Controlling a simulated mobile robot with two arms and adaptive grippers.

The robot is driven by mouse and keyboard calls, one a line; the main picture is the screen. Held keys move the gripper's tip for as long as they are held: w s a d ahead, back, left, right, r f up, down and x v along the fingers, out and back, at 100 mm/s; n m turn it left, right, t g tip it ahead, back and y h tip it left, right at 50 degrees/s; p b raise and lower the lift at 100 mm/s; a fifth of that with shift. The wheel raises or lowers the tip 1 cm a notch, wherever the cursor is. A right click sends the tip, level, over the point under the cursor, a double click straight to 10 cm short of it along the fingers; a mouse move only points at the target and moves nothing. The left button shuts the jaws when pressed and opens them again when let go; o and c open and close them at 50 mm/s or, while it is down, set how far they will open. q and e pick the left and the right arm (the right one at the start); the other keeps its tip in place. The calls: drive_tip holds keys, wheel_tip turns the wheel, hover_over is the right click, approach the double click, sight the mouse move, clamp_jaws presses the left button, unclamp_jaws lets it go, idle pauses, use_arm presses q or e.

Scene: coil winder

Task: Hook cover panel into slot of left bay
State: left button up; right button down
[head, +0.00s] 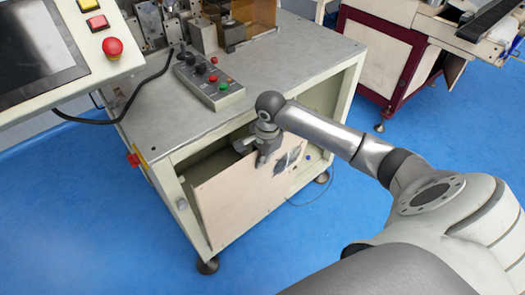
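The cover panel (232,203) is a flat beige plate. It stands nearly upright across the front of the left bay (208,162) of the machine's base, its top edge below the tabletop. The dark bay interior shows above that edge. My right gripper (263,155) is at the top edge, right of the panel's middle, with its fingers around the edge; it appears shut on the panel. The slot and the contact along the panel's lower edge cannot be made out. My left gripper is not in view.
The grey tabletop (283,72) overhangs the bay and carries a button box (208,80). A screen console (45,60) stands at the upper left. A cable (322,192) hangs near the panel's right end. Blue floor (110,225) is clear in front.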

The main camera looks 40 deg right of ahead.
drive_tip(key=shift+w+a+f+b, duration=0.1)
drive_tip(key=shift+w+b, duration=0.2)
drive_tip(key=shift+w, duration=0.5)
drive_tip(key=shift+w+f, duration=0.1)
drive_tip(key=shift+w, duration=0.25)
drive_tip(key=shift+f+b, duration=2.1)
drive_tip(key=shift+f, duration=0.2)
idle(1.5)
drive_tip(key=shift+s, duration=0.1)
drive_tip(key=c, duration=1.6)
unclamp_jaws()
drive_tip(key=shift+o, duration=0.2)
drive_tip(key=shift+s+f, duration=0.2)
drive_tip(key=shift+f, duration=0.05)
drive_tip(key=shift+r, duration=0.5)
drive_tip(key=r, duration=0.3)
drive_tip(key=s+r, duration=0.1)
drive_tip(key=r, duration=0.7)
drive_tip(key=shift+s+r, duration=0.15)
drive_tip(key=shift+s, duration=0.15)
